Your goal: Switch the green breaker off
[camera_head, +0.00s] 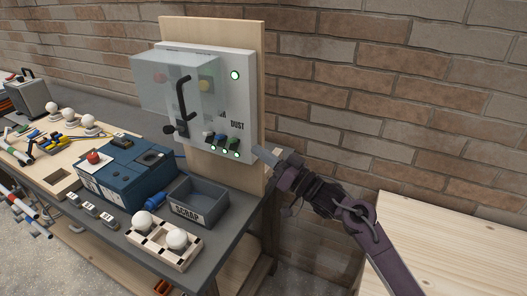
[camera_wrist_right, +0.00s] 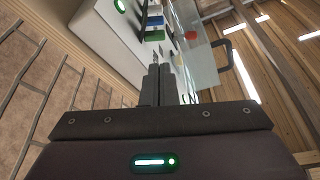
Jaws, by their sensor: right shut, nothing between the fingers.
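The green breaker (camera_head: 233,143) is the rightmost in a short row low on a pale upright panel (camera_head: 240,100). It also shows in the wrist view (camera_wrist_right: 155,36), just beyond the fingertips. A blue breaker (camera_head: 221,138) sits beside it, with a darker one (camera_head: 209,135) further left. Small lights below the row glow green. I cannot tell which way the green lever is tipped. My right gripper (camera_head: 261,153) is shut and empty, just right of the panel's lower right corner. In the wrist view its fingers (camera_wrist_right: 155,70) point toward the breakers, apparently with a small gap. My left gripper is out of view.
A clear cover (camera_head: 170,85) with a black handle (camera_head: 184,98) juts from the panel's upper left. A brick wall (camera_head: 350,80) is behind.

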